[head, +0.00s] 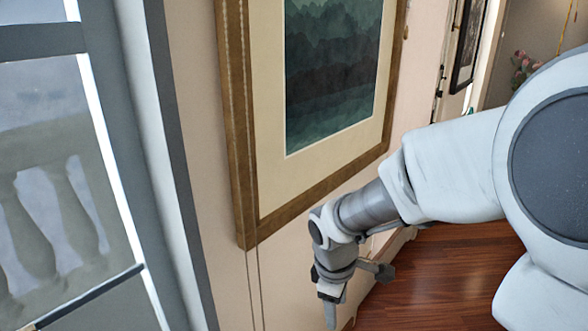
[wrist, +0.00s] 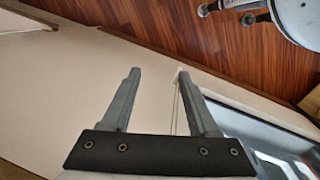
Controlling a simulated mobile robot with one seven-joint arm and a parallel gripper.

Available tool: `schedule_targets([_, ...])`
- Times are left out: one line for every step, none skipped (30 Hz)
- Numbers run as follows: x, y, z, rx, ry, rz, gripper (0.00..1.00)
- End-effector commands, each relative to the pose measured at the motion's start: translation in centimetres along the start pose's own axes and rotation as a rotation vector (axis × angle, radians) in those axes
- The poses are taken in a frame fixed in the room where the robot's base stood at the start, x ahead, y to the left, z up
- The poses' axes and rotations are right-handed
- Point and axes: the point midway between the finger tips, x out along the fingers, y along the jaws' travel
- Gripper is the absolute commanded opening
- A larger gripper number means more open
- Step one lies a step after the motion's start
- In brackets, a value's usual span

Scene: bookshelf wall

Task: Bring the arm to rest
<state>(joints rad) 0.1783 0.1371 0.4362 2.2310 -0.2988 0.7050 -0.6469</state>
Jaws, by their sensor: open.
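My arm reaches in from the right of the head view and bends downward at the wrist. My gripper (head: 331,312) hangs low in front of the wall, below the framed picture. In the wrist view my gripper (wrist: 163,85) has its two grey fingers spread apart, with nothing between them. The fingers are open and empty. In the head view only part of the fingers shows, near the bottom edge.
A framed picture (head: 240,120) hangs on the pale wall (head: 192,60), close behind my gripper. A window (head: 60,170) with a grey frame is at left. Wooden floor (head: 440,275) shows below; it also fills the top of the wrist view (wrist: 160,35).

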Motion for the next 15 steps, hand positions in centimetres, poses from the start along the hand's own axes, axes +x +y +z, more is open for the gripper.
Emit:
schedule_targets([-0.9,0.1,1.1,0.09,0.001,0.032,0.6])
schedule_targets([-1.4,0.1,1.8,0.149,0.003,0.045,0.6])
schedule_targets([-2.1,0.0,2.7,0.229,0.009,0.062,0.6])
schedule_targets([-2.6,-0.1,3.3,0.287,0.014,0.074,0.6])
schedule_targets([-3.2,-0.2,3.9,0.347,0.022,0.086,0.6])
schedule_targets([-3.9,-0.3,4.7,0.421,0.034,0.1,0.6])
schedule_targets([-4.7,-0.5,5.2,0.473,0.045,0.11,0.6])
schedule_targets([-5.5,-0.6,5.7,0.518,0.055,0.119,0.6])
schedule_targets([-6.6,-0.9,6.3,0.568,0.069,0.13,0.6])
schedule_targets([-7.5,-1.1,6.7,0.606,0.082,0.137,0.6])
schedule_targets([-8.2,-1.4,7.0,0.641,0.094,0.144,0.6])
schedule_targets([-9.2,-1.7,7.6,0.689,0.112,0.151,0.6])
schedule_targets([-9.9,-2.0,7.9,0.725,0.128,0.155,0.6])
schedule_targets([-10.6,-2.4,8.3,0.76,0.143,0.159,0.6])
schedule_targets([-11.4,-2.9,8.8,0.806,0.165,0.161,0.6])
